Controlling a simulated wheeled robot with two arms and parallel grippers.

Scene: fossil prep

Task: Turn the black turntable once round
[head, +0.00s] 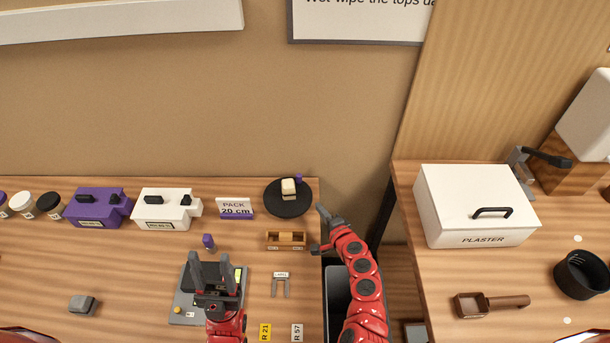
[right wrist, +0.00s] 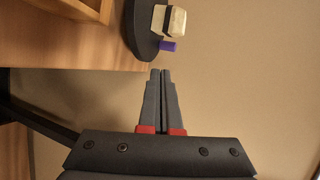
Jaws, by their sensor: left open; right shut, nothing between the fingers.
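The black turntable (head: 287,205) is a round disc at the back right corner of the left table. A cream block with a dark band (head: 289,187) stands on it, and a small purple piece (head: 298,178) shows at its far edge. In the right wrist view the turntable (right wrist: 143,30) is at the top, with the block (right wrist: 170,20) and purple piece (right wrist: 167,46). My right gripper (head: 321,208) is shut and empty, just right of the turntable and apart from it; its tips (right wrist: 159,72) point toward it. My left gripper (head: 209,258) is open and empty above a grey plate.
A gap separates the tables; the white plaster box (head: 466,236) is on the right one.

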